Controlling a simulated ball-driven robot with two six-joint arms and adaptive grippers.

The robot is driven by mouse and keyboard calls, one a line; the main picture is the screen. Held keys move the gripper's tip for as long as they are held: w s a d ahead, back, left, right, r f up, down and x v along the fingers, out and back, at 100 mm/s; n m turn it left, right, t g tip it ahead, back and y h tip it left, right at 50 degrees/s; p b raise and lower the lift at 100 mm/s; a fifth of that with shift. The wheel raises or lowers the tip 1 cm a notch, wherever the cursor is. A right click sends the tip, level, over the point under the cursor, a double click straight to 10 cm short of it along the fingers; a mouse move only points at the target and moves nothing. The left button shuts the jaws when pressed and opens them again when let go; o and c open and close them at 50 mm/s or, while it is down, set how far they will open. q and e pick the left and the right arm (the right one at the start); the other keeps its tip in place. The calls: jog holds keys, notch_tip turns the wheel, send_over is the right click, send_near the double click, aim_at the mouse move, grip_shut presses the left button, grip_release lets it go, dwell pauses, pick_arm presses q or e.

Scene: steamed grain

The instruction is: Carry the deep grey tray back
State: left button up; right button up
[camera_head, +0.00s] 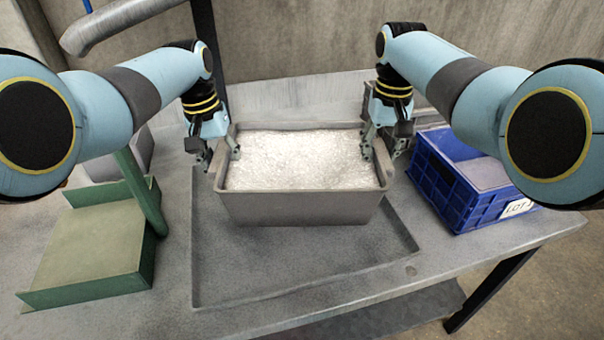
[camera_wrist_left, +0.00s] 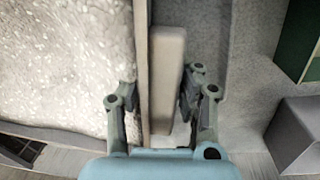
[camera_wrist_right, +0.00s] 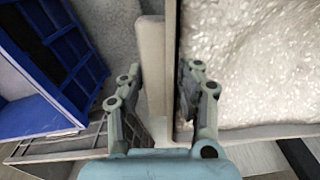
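The deep grey tray (camera_head: 300,209) is full of pale, glistening grain (camera_head: 298,160). It sits level over the back part of a shallow grey tray on the table; whether its base touches is unclear. My left gripper (camera_head: 222,152) is at its left end, with fingers either side of the end wall and handle (camera_wrist_left: 167,75). My right gripper (camera_head: 383,148) is at its right end, also straddling the wall and handle (camera_wrist_right: 151,65). In both wrist views the fingers are spread, with small gaps beside the handles.
The shallow grey tray (camera_head: 305,275) has bare room in front. A green stand (camera_head: 90,245) is at left, with a grey box (camera_head: 103,163) behind it. A blue crate (camera_head: 470,190) stands close on the right. A wall and a dark post (camera_head: 209,45) are behind.

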pick_arm(q)
grip_shut()
pick_arm(e)
jog(key=shift+d, duration=0.1)
grip_shut()
pick_arm(q)
jog(key=shift+a, duration=0.1)
jog(key=shift+w+a+r, duration=0.1)
jog(key=shift+w+r, duration=0.1)
pick_arm(e)
jog(key=shift+w+r, duration=0.2)
